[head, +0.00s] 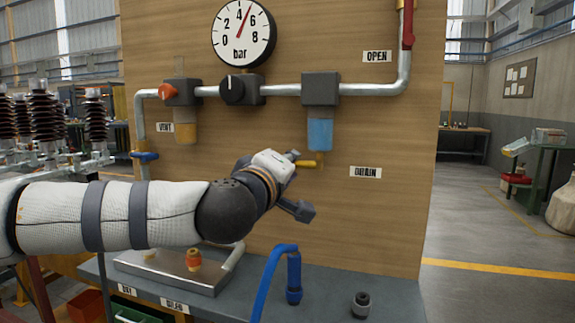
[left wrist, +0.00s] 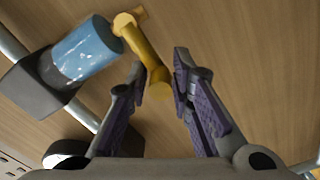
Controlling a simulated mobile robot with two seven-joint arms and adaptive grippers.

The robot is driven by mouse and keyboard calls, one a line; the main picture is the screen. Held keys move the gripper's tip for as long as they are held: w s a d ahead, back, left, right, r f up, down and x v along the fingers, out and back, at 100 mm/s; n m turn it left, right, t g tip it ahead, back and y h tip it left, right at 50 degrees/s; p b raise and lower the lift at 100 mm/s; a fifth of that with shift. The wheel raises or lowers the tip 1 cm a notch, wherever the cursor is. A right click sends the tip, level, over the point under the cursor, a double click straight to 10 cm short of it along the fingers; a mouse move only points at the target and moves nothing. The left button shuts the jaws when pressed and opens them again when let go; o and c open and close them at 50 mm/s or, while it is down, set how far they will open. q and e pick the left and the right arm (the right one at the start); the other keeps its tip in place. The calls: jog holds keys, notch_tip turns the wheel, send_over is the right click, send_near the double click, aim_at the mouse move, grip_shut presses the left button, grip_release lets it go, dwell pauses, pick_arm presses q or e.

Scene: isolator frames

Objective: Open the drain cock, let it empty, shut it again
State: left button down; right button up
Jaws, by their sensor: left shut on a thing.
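The drain cock's yellow lever (head: 308,164) sits under the filter bowl (head: 320,135), which looks blue, on the wooden panel. A label reading DRAIN (head: 366,172) is to its lower right. In the left wrist view the lever (left wrist: 152,62) runs from below the blue bowl (left wrist: 88,52) down between the two fingers. My left gripper (left wrist: 160,75) is shut on the lever's free end. In the head view the gripper and arm cover part of the panel left of the lever. My right gripper is not in view.
A pressure gauge (head: 243,32) reads near 5 bar. An orange vent knob (head: 167,91), a black regulator knob (head: 233,90) and a red lever (head: 408,30) are on the pipework. A blue hose (head: 270,272) and a dark fitting (head: 361,304) are on the bench below.

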pick_arm(q)
jog(key=shift+f, duration=0.3)
jog(key=s+d+f+n+b, duration=0.1)
jog(key=d+f+n, duration=0.3)
jog(key=n, duration=1.3)
jog(key=shift+s+d+f, duration=0.25)
jog(key=shift+s+d, duration=0.1)
jog(key=shift+d, duration=0.15)
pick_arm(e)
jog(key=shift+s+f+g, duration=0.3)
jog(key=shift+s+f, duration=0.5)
pick_arm(q)
jog(key=shift+r, duration=0.2)
jog(key=c, duration=1.6)
grip_release()
jog(key=shift+d, duration=0.1)
jog(key=shift+o, duration=0.2)
